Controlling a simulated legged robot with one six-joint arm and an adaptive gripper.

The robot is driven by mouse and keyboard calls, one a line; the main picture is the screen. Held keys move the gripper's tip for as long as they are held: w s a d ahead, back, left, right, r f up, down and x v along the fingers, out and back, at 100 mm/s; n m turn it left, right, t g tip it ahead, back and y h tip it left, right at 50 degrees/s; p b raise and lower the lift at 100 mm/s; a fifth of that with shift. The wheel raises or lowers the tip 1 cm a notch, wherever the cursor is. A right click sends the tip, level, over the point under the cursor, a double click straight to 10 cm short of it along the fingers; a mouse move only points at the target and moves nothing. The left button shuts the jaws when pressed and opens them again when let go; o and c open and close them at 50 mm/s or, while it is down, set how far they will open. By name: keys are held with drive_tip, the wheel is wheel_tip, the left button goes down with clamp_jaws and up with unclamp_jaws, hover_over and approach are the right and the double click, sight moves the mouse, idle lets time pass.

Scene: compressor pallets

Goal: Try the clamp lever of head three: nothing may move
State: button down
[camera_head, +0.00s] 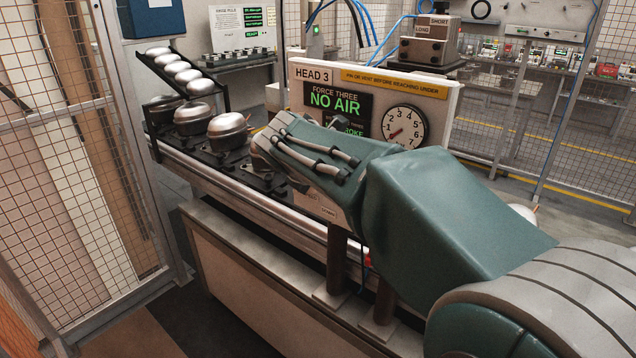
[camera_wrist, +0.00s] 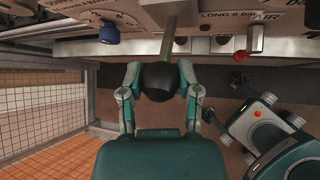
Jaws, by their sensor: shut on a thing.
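In the wrist view my gripper (camera_wrist: 160,75) is closed around the black ball knob (camera_wrist: 158,82) of a lever. Its metal rod (camera_wrist: 168,42) runs from the knob up to the machine's edge. I take this as the clamp lever, but no label naming it is readable. In the head view the HEAD 3 panel (camera_head: 309,75) has a display (camera_head: 336,101) reading "FORCE THREE NO AIR" in green. Its round dial gauge (camera_head: 403,127) has a red needle low on the scale. My arm covers part of the panel, and my gripper is not discernible there.
In the wrist view a blue knob (camera_wrist: 109,33) sits left of the lever and a red-handled lever (camera_wrist: 257,32) right of it. In the head view several silver domes (camera_head: 195,117) stand along the conveyor rail (camera_head: 205,172). Mesh fencing (camera_head: 70,170) closes the left side.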

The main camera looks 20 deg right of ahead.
idle(0.3)
drive_tip(key=shift+c, duration=1.5)
unclamp_jaws()
drive_tip(key=shift+w+f, duration=0.1)
drive_tip(key=shift+w, duration=0.05)
drive_tip(key=v, duration=1.2)
drive_tip(key=shift+a, duration=0.1)
